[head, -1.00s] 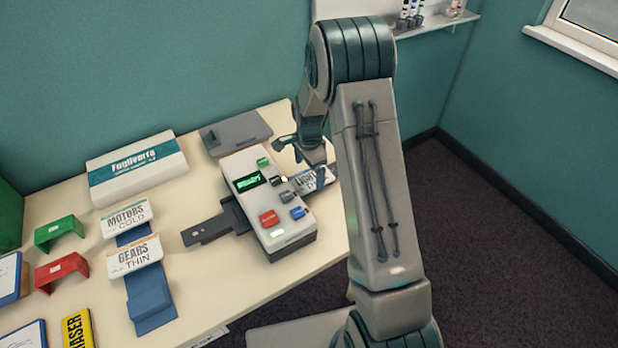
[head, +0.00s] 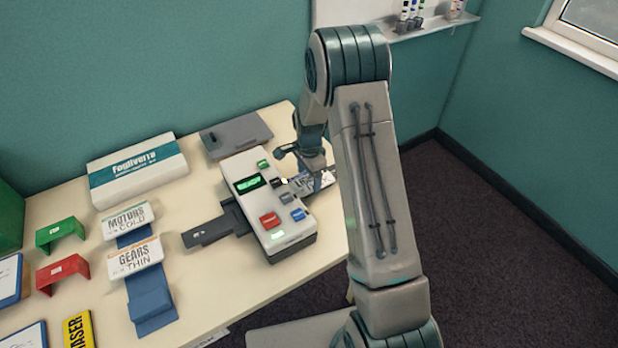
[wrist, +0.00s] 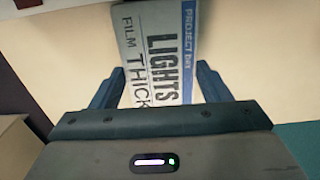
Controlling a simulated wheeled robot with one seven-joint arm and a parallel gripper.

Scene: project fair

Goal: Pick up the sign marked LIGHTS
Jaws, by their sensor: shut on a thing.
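The sign marked LIGHTS (wrist: 160,50) fills the upper middle of the wrist view, with "PROJECT DAY", "FILM" and "THICK" also printed on it. My gripper (wrist: 158,88) is shut on this sign, one finger at each side of it. In the head view a small part of the LIGHTS sign (head: 305,187) shows right of the grey console (head: 268,203). My gripper (head: 308,172) is over it there, and my arm hides the rest. I cannot tell whether the sign touches the table.
Signs marked MOTORS (head: 129,220) and GEARS (head: 134,258) stand on the left of the table, by a blue holder (head: 150,298). A white box (head: 138,170), a grey plate (head: 235,134), and green (head: 60,233) and red (head: 62,271) brackets lie around.

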